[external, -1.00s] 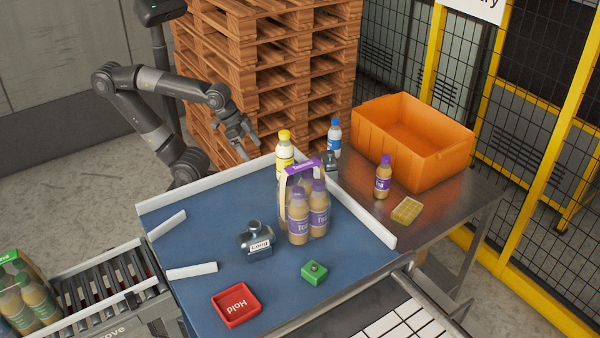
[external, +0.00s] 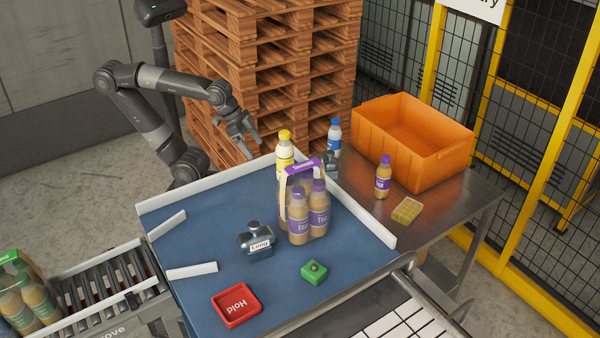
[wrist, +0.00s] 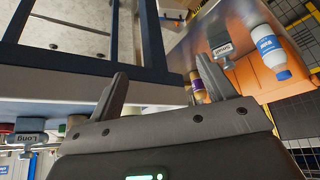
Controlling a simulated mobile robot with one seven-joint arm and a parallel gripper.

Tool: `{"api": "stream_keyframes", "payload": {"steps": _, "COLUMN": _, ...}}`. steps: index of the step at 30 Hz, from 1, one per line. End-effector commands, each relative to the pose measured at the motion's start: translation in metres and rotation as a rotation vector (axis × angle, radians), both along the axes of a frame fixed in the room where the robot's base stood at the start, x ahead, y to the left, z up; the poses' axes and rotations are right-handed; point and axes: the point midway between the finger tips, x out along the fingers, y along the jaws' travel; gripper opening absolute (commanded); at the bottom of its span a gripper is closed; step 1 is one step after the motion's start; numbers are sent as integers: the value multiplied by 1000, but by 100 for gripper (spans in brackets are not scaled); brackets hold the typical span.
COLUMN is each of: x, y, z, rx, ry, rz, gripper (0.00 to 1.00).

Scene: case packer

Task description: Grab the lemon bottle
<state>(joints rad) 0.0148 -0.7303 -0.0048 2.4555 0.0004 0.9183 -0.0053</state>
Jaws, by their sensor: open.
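The lemon bottle (external: 285,158), pale with a yellow cap and yellow label, stands upright at the back edge of the blue table, behind the tea pack. The pack hides its lower part. My gripper (external: 247,146) is open and empty, left of the lemon bottle and apart from it, at about the height of its cap. In the wrist view my gripper's two fingers (wrist: 157,70) are spread with nothing held between them. I cannot make out the lemon bottle in the wrist view.
A purple-handled tea pack (external: 309,217) stands right in front of the lemon bottle. A blue-capped bottle (external: 334,137) stands behind right, near an orange crate (external: 440,155). A white rail (external: 215,182) edges the table's back. A grey "Long" block (external: 257,243) sits in front.

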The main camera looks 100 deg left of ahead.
Motion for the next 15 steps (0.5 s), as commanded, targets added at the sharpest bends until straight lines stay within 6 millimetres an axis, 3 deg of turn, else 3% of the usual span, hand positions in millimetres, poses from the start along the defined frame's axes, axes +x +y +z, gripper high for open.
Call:
{"api": "stream_keyframes", "payload": {"steps": 9, "x": 58, "y": -53, "z": 114, "rx": 0, "ry": -49, "rz": -120, "gripper": 75}}
{"api": "stream_keyframes", "payload": {"steps": 15, "x": 76, "y": -82, "z": 161, "rx": -7, "ry": -68, "rz": -173, "gripper": 75}}
